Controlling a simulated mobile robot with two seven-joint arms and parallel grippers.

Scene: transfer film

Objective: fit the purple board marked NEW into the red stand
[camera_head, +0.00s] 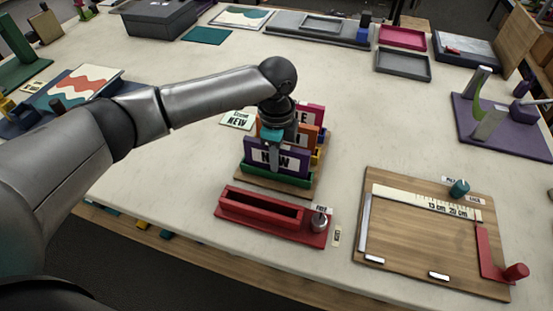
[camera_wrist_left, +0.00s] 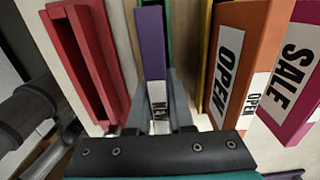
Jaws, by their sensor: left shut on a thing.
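The purple board marked NEW (camera_head: 293,160) stands upright at the green stand (camera_head: 290,181), its lower edge hidden behind the green front wall. I cannot tell whether it is fully seated or slightly raised. My left gripper (camera_head: 273,143) comes down from above and is shut on the board's top edge. In the left wrist view the purple board (camera_wrist_left: 152,45) lies between the two fingers. The red stand (camera_head: 262,205), with an empty long slot, is in front of the green one. It also shows at the left of the wrist view (camera_wrist_left: 75,50). My right gripper is not in view.
Behind the purple board stand an orange board marked OPEN (camera_wrist_left: 240,60) and a magenta board marked SALE (camera_wrist_left: 295,75). A small knobbed weight (camera_head: 319,221) sits at the red stand's right end. A wooden measuring board (camera_head: 410,245) lies to the right.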

